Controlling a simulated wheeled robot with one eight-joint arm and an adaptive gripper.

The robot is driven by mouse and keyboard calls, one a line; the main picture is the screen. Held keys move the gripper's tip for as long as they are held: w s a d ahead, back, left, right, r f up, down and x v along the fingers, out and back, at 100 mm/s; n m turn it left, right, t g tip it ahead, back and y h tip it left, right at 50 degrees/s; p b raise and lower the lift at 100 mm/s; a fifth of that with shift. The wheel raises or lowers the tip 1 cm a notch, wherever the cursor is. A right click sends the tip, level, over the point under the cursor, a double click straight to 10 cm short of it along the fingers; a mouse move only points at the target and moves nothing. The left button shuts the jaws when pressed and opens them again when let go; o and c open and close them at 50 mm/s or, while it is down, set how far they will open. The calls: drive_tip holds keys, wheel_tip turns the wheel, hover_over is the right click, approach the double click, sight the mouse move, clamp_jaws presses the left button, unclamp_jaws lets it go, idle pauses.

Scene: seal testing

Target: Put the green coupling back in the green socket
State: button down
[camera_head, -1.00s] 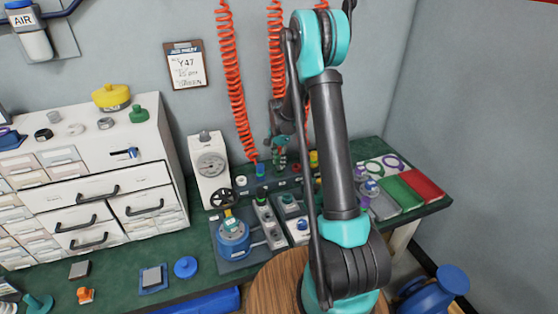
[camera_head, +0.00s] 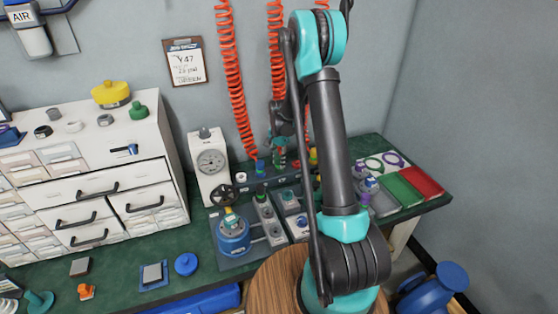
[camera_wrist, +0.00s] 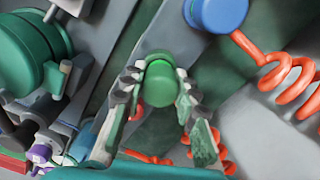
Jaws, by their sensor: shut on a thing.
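The green coupling (camera_wrist: 160,84) is between the two fingers of my gripper in the wrist view, with its round end facing the camera. My gripper (camera_head: 279,149) is shut on it above the back of the bench in the head view, where the coupling is small and partly covered. A red-orange hose shows below and behind the coupling in the wrist view. I cannot make out the green socket for certain, nor whether the coupling touches it; the gripper and arm hide part of that area.
A blue coupling (camera_wrist: 216,10) with a coiled hose (camera_wrist: 282,72) is close by in the wrist view. A large green round part (camera_wrist: 24,55) is at its left. In the head view, a gauge unit (camera_head: 211,163) and a blue round fixture (camera_head: 233,236) stand left of my arm.

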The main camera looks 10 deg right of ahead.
drive_tip(key=shift+f, duration=0.1)
drive_tip(key=c, duration=1.1)
unclamp_jaws()
wheel_tip(320, 180, up, 12)
